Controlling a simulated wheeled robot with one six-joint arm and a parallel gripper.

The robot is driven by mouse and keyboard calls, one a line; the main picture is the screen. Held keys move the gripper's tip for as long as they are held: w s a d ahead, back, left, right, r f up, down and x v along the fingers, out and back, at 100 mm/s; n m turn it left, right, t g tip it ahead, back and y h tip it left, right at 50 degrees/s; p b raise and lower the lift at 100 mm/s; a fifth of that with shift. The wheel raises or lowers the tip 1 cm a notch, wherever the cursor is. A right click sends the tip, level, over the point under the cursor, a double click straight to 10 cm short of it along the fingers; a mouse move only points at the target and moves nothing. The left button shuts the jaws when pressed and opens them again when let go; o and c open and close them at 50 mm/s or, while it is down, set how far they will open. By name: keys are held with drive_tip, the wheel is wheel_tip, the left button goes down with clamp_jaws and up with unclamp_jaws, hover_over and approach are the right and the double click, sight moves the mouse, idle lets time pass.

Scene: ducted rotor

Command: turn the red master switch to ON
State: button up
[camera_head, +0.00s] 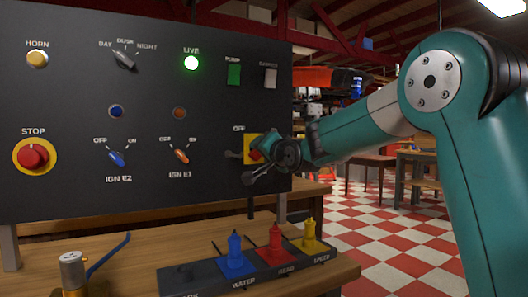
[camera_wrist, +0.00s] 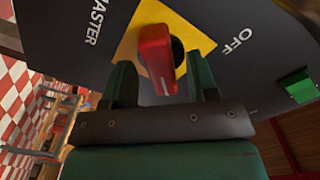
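The red master switch (camera_wrist: 156,58) has a red handle on a yellow plate (camera_wrist: 198,35), with MASTER and OFF lettering beside it in the wrist view. My gripper (camera_wrist: 162,70) is open, with one dark green finger on each side of the handle. A gap shows between the handle and the right finger; contact on the left is unclear. In the head view my gripper (camera_head: 272,152) is in front of the panel and covers much of the switch. The yellow plate (camera_head: 249,142) and OFF label show there. The ON label is not visible.
The dark panel (camera_head: 75,95) also carries a red STOP button (camera_head: 34,155), IGN E2 (camera_head: 116,158) and IGN E1 (camera_head: 181,156) switches, and a lit green LIVE lamp (camera_head: 191,62). Below, blue, red and yellow levers (camera_head: 311,232) stand on the wooden bench (camera_head: 130,265).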

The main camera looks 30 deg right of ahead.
drive_tip(key=s, duration=1.7)
drive_tip(key=shift+s, duration=0.2)
